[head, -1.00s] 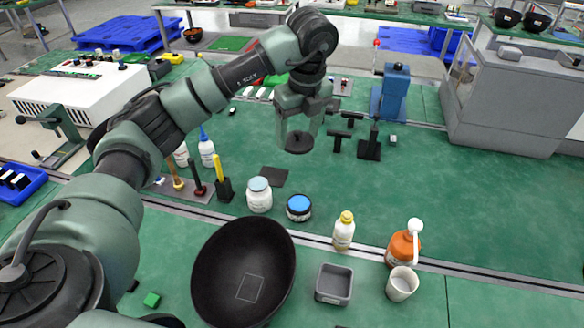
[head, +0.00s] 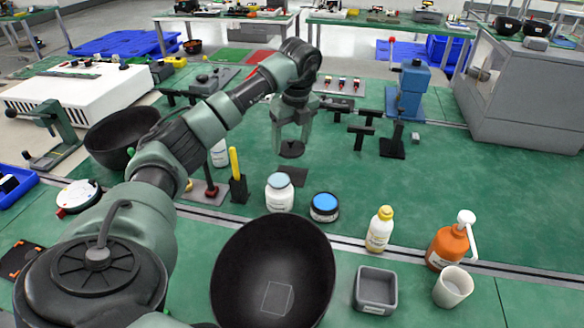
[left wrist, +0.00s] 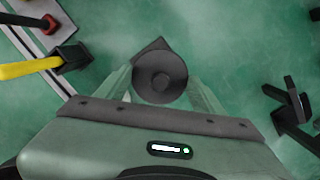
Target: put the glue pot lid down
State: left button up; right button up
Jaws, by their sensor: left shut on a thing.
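My left gripper (head: 291,142) is shut on a round black lid (head: 291,150), held flat above the green bench. In the left wrist view the lid (left wrist: 160,76) sits between the two fingertips (left wrist: 160,82). A dark square pad (head: 300,178) lies on the bench below it; in the wrist view a corner of the pad (left wrist: 152,46) shows behind the lid. The lid appears apart from the pad. A short dark pot with a blue top (head: 324,207) stands nearer, beside a white jar with a pale blue top (head: 279,193). My right gripper is out of view.
A yellow-handled tool in a black holder (head: 238,180) stands left of the pad. Black T-shaped stands (head: 362,130) stand to its right. A large black bowl (head: 235,270), a grey tray (head: 375,291) and bottles are nearer. Bench right of the pad is clear.

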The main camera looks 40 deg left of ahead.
aim_at(292, 148)
pick_arm(q)
notch_tip(292, 148, down, 3)
jog(key=shift+s+f, duration=0.15)
jog(key=shift+f, duration=1)
notch_tip(292, 148, down, 3)
jog(key=shift+f, duration=0.2)
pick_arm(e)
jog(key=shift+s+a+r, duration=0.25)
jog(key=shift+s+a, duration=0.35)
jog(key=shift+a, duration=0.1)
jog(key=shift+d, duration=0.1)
pick_arm(q)
jog(key=shift+f, duration=0.15)
jog(key=o, duration=1.3)
jog(key=shift+o, duration=0.2)
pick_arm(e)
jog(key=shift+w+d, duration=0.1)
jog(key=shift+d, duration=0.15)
